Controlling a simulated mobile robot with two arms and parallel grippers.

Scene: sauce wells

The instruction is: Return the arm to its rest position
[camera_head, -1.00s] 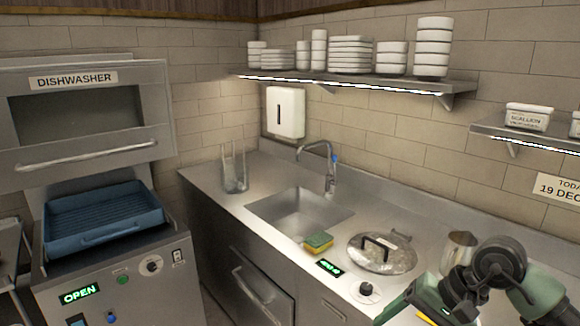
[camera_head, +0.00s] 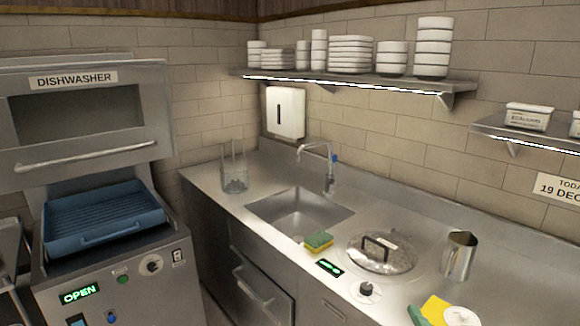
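No gripper and no arm of mine shows in the head view now. At the lower right edge of the counter is a yellow and green item (camera_head: 436,309) with a pale round part beside it; the frame cuts it off and I cannot tell what it is. A metal pitcher (camera_head: 459,257) stands upright on the counter, fully in sight.
The steel counter (camera_head: 400,215) holds a sink (camera_head: 300,212), a sponge (camera_head: 318,243), a round lidded pot (camera_head: 381,253) and a clear container (camera_head: 235,172). The dishwasher (camera_head: 85,110) at left is open, with a blue rack (camera_head: 102,218). Shelves of white dishes hang above.

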